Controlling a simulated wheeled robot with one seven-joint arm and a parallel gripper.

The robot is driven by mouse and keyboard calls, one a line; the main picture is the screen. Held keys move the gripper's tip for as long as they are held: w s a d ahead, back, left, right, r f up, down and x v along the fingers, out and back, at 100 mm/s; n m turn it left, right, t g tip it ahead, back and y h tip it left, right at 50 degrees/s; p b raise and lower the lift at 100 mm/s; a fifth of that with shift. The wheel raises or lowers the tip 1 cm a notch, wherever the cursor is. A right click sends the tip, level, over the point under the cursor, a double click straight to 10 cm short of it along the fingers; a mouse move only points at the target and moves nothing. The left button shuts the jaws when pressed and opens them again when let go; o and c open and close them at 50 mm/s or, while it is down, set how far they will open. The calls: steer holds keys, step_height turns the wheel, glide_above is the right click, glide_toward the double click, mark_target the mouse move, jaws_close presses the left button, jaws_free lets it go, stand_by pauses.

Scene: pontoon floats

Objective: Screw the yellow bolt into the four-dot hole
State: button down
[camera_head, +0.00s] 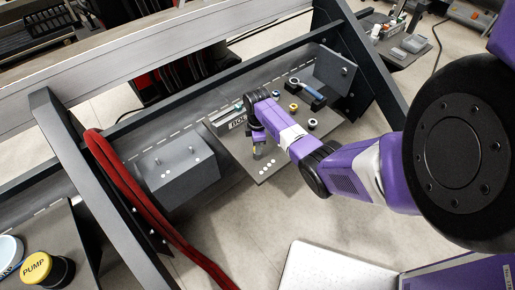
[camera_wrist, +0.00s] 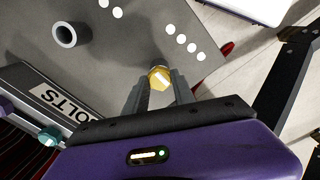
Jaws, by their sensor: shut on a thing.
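The yellow bolt (camera_wrist: 159,76) is between my gripper's fingertips (camera_wrist: 159,84) in the wrist view, its hexagonal head towards the camera. My gripper (camera_head: 258,153) is shut on it and points down over the near left corner of the grey plate (camera_head: 264,150) in the head view. The four white dots (camera_wrist: 186,43) lie on the plate just beside the bolt; they also show in the head view (camera_head: 268,168). The four-dot hole itself is hidden, with the bolt and fingers over that spot. I cannot tell whether the bolt's shank is in it.
A grey ring-shaped socket (camera_wrist: 65,35) stands on the plate near other dots. The tray labelled BOLTS (camera_head: 237,121) is at the plate's left edge and holds a teal-headed bolt (camera_wrist: 50,135). A blue-handled tool (camera_head: 312,91) lies farther back. A grey box (camera_head: 176,172) stands left.

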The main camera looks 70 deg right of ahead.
steer(key=m, duration=0.4)
steer(key=shift+a, duration=0.1)
steer(key=m, duration=0.4)
steer(key=shift+m, duration=0.3)
steer(key=c, duration=1.5)
jaws_free()
steer(key=shift+m, duration=0.5)
steer(key=o, duration=0.3)
steer(key=shift+o, duration=0.2)
steer(key=shift+r, duration=3)
